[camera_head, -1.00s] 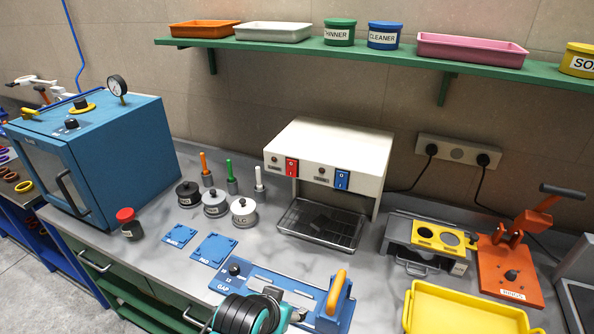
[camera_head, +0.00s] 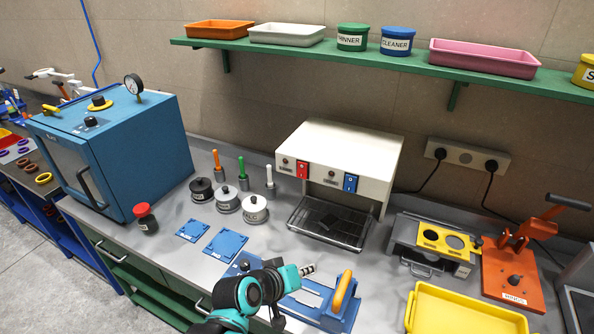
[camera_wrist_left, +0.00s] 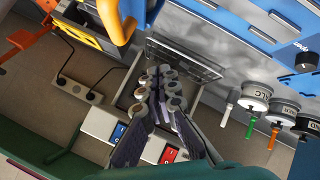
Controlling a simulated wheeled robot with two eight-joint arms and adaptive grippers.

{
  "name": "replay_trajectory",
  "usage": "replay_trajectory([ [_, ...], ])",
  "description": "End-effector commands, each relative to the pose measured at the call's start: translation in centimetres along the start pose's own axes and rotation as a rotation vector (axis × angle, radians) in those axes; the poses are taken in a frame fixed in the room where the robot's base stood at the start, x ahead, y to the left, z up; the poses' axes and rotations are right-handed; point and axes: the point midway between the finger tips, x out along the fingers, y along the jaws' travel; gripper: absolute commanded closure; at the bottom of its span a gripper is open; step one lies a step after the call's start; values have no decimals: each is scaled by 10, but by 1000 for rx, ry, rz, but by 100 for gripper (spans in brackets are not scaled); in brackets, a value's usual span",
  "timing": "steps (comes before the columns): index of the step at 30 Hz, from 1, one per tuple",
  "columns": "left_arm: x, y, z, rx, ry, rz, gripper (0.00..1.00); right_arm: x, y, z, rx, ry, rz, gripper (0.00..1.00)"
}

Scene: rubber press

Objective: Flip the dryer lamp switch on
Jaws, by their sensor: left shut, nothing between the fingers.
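The white dryer box (camera_head: 345,150) stands at the back of the bench, above a dark wire rack. Its front has a red rocker switch (camera_head: 302,169) on the left and a blue rocker switch (camera_head: 350,183) on the right. Their labels are too small to read. My left gripper (camera_head: 308,269) is shut and empty, in front of and below the dryer, apart from both switches. In the left wrist view, my shut fingers (camera_wrist_left: 160,76) overlap the dryer front, with the blue switch (camera_wrist_left: 118,132) and the red switch (camera_wrist_left: 169,154) beyond them. My right gripper is not in view.
A blue gauge fixture with a yellow handle (camera_head: 343,290) lies below my left gripper. A blue oven (camera_head: 120,150) is farther left; an orange press (camera_head: 515,265) and yellow tray (camera_head: 465,312) are at right.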

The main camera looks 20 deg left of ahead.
Motion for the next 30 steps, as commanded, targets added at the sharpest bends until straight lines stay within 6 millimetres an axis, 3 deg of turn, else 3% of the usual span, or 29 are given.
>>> replay_trajectory([
  [1, -7, 8, -27, -116, 54, 48, 100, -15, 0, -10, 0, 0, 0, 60],
  [6, -25, 11, -94, -481, 228, 224, 100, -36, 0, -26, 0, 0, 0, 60],
  [12, -53, -2, -145, -758, 375, 367, 100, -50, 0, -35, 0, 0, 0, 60],
  [18, -64, -10, -159, -853, 424, 420, 100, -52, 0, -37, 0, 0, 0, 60],
  [30, -60, -9, -161, -853, 422, 422, 100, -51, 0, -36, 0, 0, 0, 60],
])
